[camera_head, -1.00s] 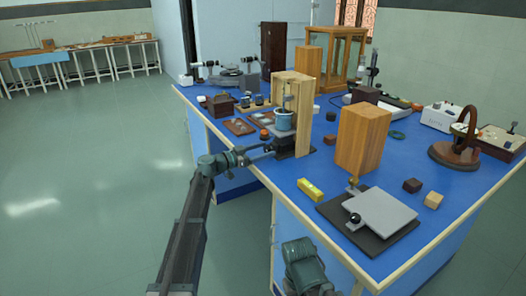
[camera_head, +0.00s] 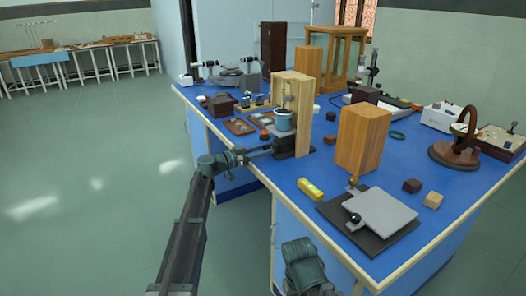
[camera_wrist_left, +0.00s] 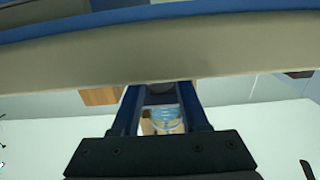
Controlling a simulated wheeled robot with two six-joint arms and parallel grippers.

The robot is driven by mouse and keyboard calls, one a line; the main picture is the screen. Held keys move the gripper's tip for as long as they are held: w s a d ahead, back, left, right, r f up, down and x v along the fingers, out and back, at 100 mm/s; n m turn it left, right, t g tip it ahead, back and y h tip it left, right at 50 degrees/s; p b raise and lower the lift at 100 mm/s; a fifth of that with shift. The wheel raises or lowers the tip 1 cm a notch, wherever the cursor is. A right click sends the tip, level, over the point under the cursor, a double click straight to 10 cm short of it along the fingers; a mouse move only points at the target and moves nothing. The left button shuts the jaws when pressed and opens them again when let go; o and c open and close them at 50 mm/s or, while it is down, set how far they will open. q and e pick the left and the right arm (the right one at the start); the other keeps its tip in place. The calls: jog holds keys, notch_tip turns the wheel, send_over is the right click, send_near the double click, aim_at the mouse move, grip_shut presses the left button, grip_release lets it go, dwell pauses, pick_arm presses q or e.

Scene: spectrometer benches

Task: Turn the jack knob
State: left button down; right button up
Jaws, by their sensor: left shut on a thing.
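A small dark jack (camera_head: 285,142) stands near the left edge of the blue bench, at the foot of an upright wooden stand (camera_head: 304,112). A blue-grey cup (camera_head: 284,120) sits above it. My left gripper (camera_head: 268,149) reaches in from the left and is shut at the jack's left side. The fingers hide part of the knob.
A grey plate on a dark base (camera_head: 372,218), with a black knob, is at the front of the bench. Left of the bench the floor is open.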

pick_arm(q)
jog(key=shift+n, duration=2.8)
jog(key=shift+c, duration=2.1)
grip_release()
jog(key=v, duration=1.4)
